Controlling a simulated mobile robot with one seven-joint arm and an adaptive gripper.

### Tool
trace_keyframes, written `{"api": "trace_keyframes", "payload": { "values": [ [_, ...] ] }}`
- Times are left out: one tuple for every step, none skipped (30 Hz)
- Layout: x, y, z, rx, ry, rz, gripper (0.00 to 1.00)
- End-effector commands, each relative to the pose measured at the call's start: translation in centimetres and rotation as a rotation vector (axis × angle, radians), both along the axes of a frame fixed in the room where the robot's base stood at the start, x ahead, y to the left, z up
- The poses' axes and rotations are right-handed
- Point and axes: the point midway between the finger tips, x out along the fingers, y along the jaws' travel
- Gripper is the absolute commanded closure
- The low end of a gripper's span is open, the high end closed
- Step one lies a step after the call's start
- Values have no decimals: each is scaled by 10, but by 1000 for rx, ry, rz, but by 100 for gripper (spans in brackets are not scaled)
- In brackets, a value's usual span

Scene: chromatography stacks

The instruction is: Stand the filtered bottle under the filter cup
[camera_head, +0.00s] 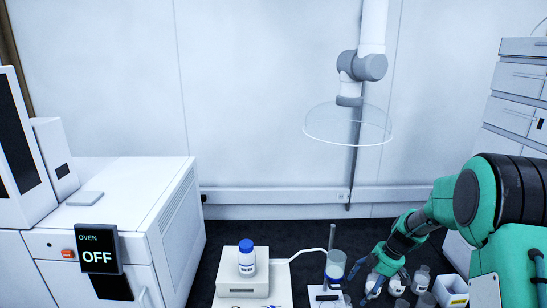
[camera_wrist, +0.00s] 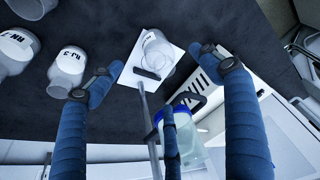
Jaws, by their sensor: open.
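The filter cup (camera_head: 336,258), clear with a blue band, is held on a stand beside a thin rod; it also shows in the wrist view (camera_wrist: 184,135). A clear bottle (camera_wrist: 155,50) is on the stand's white base plate (camera_wrist: 133,66), low by the cup. I cannot read a label on it or tell whether it is exactly centred under the cup. My gripper (camera_wrist: 160,68) is open, its blue fingers spread with the bottle showing between their tips. In the head view my gripper (camera_head: 383,262) is just right of the stand.
Labelled bottles stand close by: RJ-3 (camera_wrist: 68,62) and another (camera_wrist: 17,50). A blue-capped bottle (camera_head: 247,262) stands on a white device (camera_head: 228,290) left of the stand. A white box (camera_head: 452,292) is at right. The oven (camera_head: 130,215) is far left.

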Motion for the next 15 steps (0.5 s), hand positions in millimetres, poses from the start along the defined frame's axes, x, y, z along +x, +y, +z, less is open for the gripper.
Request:
{"api": "trace_keyframes", "payload": {
  "values": [
    [-3,5,16,-8,-2,-19,22],
    [-6,8,24,-11,0,-35,22],
    [-10,11,36,-16,0,-58,22],
    [-14,15,45,-21,3,-77,22],
    [-17,17,55,-25,3,-95,22],
    [-22,22,67,-30,5,-121,22],
    [-26,25,76,-34,6,-141,22],
    [-31,29,85,-38,8,-161,22],
    [-37,33,97,-44,7,-187,22],
    [-42,36,106,-47,8,-208,22],
    [-46,39,114,-50,7,-229,22],
    [-53,43,125,-55,8,-257,22],
    [-59,46,134,-58,7,-276,22],
    [-64,50,141,-61,7,-297,22],
    [-71,53,152,-63,5,-327,22]
  ]
}}
